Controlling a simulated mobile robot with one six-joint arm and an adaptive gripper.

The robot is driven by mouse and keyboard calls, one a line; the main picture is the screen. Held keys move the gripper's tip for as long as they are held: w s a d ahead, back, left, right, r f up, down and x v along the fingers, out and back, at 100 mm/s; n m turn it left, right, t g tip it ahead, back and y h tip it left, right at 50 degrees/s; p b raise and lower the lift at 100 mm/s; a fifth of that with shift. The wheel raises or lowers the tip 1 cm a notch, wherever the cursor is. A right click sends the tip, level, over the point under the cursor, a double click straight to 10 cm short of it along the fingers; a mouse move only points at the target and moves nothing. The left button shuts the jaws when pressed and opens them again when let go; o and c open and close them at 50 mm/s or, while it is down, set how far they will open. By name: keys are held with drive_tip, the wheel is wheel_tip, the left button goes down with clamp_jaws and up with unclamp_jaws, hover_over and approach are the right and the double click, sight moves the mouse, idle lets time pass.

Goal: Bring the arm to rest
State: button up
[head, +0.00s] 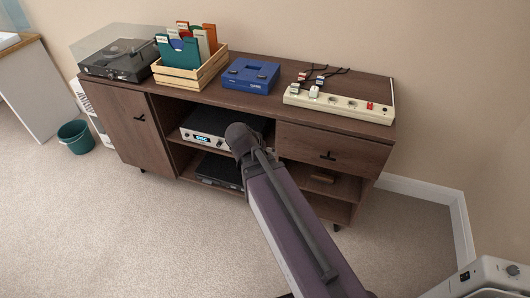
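My arm (290,220) reaches up from the bottom of the head view toward the middle of a dark wooden sideboard (115,105). Its far visible end is a dark rounded joint in front of the open shelf. My gripper does not show in this view; whatever lies beyond that joint is hidden. The arm looks raised in front of the sideboard, and I cannot tell whether any part touches it.
On the sideboard stand a turntable (120,60), a wooden crate (190,76) of records, a blue box (250,75) and a pale power strip (338,103). A silver amplifier (205,125) sits on its shelf. A green bin (76,137) stands left. Carpet in front is clear.

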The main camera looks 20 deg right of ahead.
idle(0.3)
drive_tip(key=s+a+f+n+g+y, duration=0.3)
drive_tip(key=s+n+g+y, duration=0.15)
drive_tip(key=s+y, duration=0.2)
wheel_tip(320, 180, up, 21)
drive_tip(key=p, duration=2.1)
drive_tip(key=shift+s+n+t, duration=0.2)
drive_tip(key=shift+n+t, duration=0.15)
drive_tip(key=shift+t, duration=0.1)
drive_tip(key=shift+f+h, duration=0.1)
drive_tip(key=shift+h, duration=0.15)
